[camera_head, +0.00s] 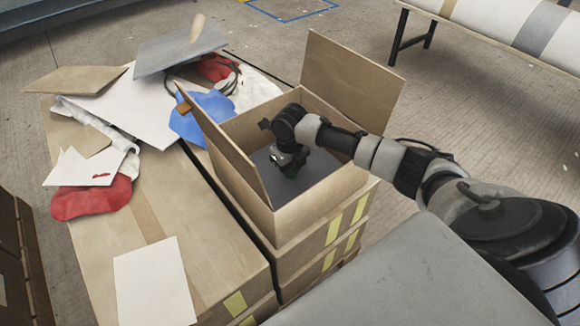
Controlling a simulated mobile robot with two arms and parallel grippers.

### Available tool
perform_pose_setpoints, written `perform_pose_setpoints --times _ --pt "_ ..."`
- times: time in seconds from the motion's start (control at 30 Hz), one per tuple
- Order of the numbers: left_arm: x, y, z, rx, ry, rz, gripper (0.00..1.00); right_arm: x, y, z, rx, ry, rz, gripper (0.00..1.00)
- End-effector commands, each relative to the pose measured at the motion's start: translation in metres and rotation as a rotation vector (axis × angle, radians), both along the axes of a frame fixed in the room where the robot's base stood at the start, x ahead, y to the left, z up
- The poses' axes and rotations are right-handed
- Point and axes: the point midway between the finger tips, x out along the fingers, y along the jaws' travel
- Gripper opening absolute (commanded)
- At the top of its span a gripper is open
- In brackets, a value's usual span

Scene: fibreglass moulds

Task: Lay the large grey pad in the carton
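The open carton (318,206) stands at the middle of the view on a stack of cartons, with flaps raised at its left and back. A dark grey flat sheet (262,163), which looks like the large grey pad, lies inside, low down, and covers much of the visible floor. My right gripper (288,166) reaches down into the carton from the right, over or at this sheet. Its fingertips are small and dark against the grey, so I cannot tell whether they are open or touch it. My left gripper is not in view.
Left of the carton, wide boxes (195,225) carry a pile with another grey sheet (180,48), white sheets, a blue cloth (203,115) and red cloths (92,198). A white sheet (154,284) lies in front. A rack with a large roll (500,22) stands at back right.

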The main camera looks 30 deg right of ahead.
Motion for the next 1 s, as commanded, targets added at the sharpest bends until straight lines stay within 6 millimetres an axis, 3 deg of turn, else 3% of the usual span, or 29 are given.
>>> perform_pose_setpoints --times 0.03,0.13,0.47,0.53,1.0 --pt "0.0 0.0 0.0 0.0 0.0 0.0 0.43 0.0 0.0 0.0 0.0 0.0 0.0 0.24" --pt "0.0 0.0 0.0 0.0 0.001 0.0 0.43 0.0 0.0 0.0 0.0 0.0 0.0 0.39" --pt "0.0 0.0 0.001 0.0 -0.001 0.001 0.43 0.0 0.0 0.004 0.0 -0.001 0.0 0.4" --pt "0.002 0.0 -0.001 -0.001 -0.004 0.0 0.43 0.001 0.0 0.011 0.0 -0.002 0.0 0.4" --pt "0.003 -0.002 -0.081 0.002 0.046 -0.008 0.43 0.001 0.0 0.104 0.0 -0.003 -0.001 0.4"
